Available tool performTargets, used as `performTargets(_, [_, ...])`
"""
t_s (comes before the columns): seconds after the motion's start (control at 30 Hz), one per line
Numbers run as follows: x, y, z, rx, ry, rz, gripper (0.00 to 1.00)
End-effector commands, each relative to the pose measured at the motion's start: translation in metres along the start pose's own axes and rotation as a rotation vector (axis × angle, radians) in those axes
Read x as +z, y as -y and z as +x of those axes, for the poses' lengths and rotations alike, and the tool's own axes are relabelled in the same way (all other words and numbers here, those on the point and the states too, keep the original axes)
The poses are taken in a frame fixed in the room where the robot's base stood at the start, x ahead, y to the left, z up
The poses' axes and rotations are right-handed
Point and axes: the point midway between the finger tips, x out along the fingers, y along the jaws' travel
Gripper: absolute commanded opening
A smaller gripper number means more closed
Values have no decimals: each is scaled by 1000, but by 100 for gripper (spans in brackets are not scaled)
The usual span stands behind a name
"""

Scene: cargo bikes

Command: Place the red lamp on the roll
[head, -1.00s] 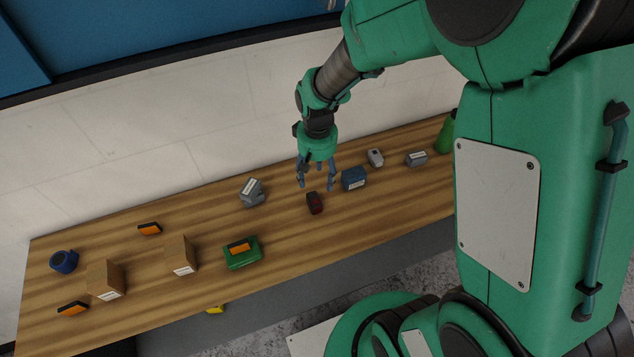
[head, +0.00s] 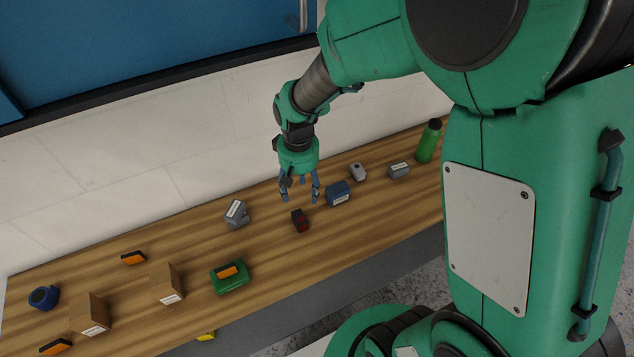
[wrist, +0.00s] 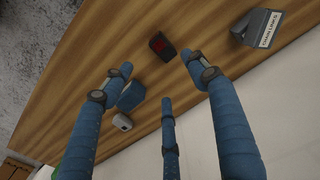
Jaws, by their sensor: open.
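The red lamp (head: 300,220), a small dark block with a red face, lies on the wooden bench in the head view. It also shows near the top middle of the wrist view (wrist: 162,45). The roll (head: 43,297) looks like a blue ring-shaped roll at the far left end of the bench, outside the wrist view. My gripper (head: 300,196) points down above the bench, close to the lamp and apart from it. Its blue fingers are spread and empty, also in the wrist view (wrist: 160,78).
A green case with an orange-topped item (head: 229,277), cardboard boxes (head: 168,286) and orange items lie toward the roll. A green bottle (head: 428,141) stands at the right.

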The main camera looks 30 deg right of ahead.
Motion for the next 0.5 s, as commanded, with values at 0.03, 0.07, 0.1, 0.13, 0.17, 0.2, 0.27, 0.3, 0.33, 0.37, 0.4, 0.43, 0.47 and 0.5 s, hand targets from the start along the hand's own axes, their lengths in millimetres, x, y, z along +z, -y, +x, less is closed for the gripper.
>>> performTargets(0.03, [1,0,-9,0,-12,0,59])
performTargets(0.07, [2,0,-14,1,-18,0,59])
performTargets(0.1, [4,1,-22,1,-28,0,59])
performTargets(0.13, [5,1,-29,1,-37,-1,59])
performTargets(0.17, [7,1,-37,1,-47,-1,59])
performTargets(0.2, [10,2,-48,2,-61,-1,59])
performTargets(0.27, [16,2,-66,2,-86,-1,59])
performTargets(0.3, [20,3,-79,3,-103,-1,59])
performTargets(0.33, [24,3,-89,3,-117,-1,59])
performTargets(0.37, [29,3,-98,3,-130,-1,59])
performTargets(0.4, [35,4,-111,4,-150,-2,59])
performTargets(0.43, [40,4,-120,4,-164,-2,59])
performTargets(0.47, [44,5,-130,4,-179,-2,59])
performTargets(0.5, [52,5,-142,4,-197,-2,59])
